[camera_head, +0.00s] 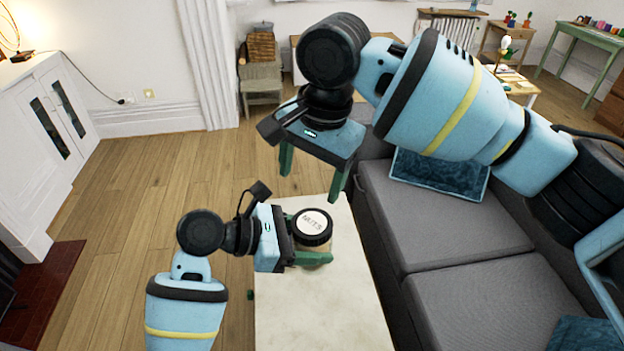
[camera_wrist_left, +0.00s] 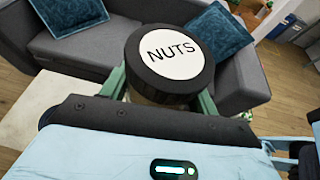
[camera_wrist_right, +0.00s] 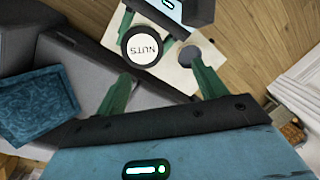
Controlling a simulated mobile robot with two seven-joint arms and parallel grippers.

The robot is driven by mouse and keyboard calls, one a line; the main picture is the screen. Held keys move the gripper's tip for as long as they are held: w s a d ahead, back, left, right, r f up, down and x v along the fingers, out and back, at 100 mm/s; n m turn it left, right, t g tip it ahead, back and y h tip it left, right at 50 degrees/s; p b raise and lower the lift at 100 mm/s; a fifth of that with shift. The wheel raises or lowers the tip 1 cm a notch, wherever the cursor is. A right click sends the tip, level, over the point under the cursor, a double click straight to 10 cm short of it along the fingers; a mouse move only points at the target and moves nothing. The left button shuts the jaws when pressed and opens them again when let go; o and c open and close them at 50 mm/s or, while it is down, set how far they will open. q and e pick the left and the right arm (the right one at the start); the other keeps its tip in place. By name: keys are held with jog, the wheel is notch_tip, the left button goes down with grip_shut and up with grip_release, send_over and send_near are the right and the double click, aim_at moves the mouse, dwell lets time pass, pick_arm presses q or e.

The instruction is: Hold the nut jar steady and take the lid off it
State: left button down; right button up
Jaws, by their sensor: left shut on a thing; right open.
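The nut jar (camera_head: 313,246) stands on a pale table, with its black-rimmed lid (camera_head: 312,223) on top and a white disc reading NUTS. My left gripper (camera_head: 309,238) is shut around the jar's body below the lid, one green finger on each side. In the left wrist view the lid (camera_wrist_left: 171,57) shows large between the fingers. My right gripper (camera_head: 313,180) is open and empty, fingers pointing down, above the jar and apart from it. In the right wrist view the lid (camera_wrist_right: 143,49) lies beyond the open fingers (camera_wrist_right: 160,85).
The pale table (camera_head: 280,310) runs beside a grey sofa (camera_head: 440,225) with blue cushions (camera_head: 438,174). A small dark green object (camera_head: 250,294) shows at the table's left edge. Wooden floor (camera_head: 130,220) is clear at left, with a white cabinet (camera_head: 40,150) beyond.

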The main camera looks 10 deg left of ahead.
aim_at(313, 222)
jog(key=shift+s+d+r+m+h, duration=0.15)
jog(key=shift+s+m+h, duration=0.1)
jog(key=shift+s+h, duration=0.25)
jog(key=shift+s+d+f+m+h, duration=0.15)
jog(key=shift+s+m+h, duration=0.1)
jog(key=shift+s+h, duration=0.2)
jog(key=shift+f, duration=3.95)
jog(key=c, duration=0.7)
jog(key=o, duration=1)
